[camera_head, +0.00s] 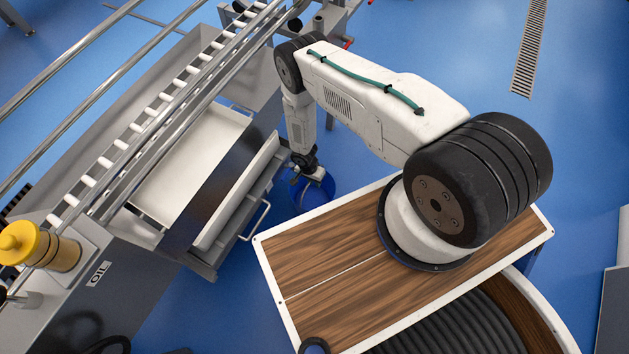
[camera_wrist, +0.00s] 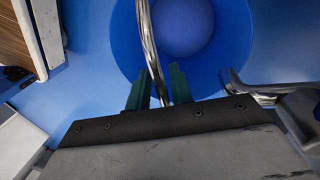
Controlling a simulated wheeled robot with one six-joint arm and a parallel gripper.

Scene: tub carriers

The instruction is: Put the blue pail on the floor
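The blue pail (camera_head: 316,194) is below my gripper in the head view, beside the side of the grey metal machine. My arm covers part of it. In the wrist view I look down into the round pail (camera_wrist: 228,48), and its shiny metal handle (camera_wrist: 152,50) runs between my green fingers. My gripper (camera_wrist: 163,82) is close to shut, with the handle between the fingertips, and it seems to hold it. In the head view my gripper (camera_head: 305,172) points down at the pail. Whether the pail's base touches the floor is hidden.
The grey machine (camera_head: 200,262) with a roller rail (camera_head: 130,130) stands at left. Its bar handle (camera_head: 257,222) is close to the pail; a metal bar also shows in the wrist view (camera_wrist: 262,92). A yellow oil bottle (camera_head: 50,250) stands at lower left. Blue floor (camera_head: 385,35) is clear behind.

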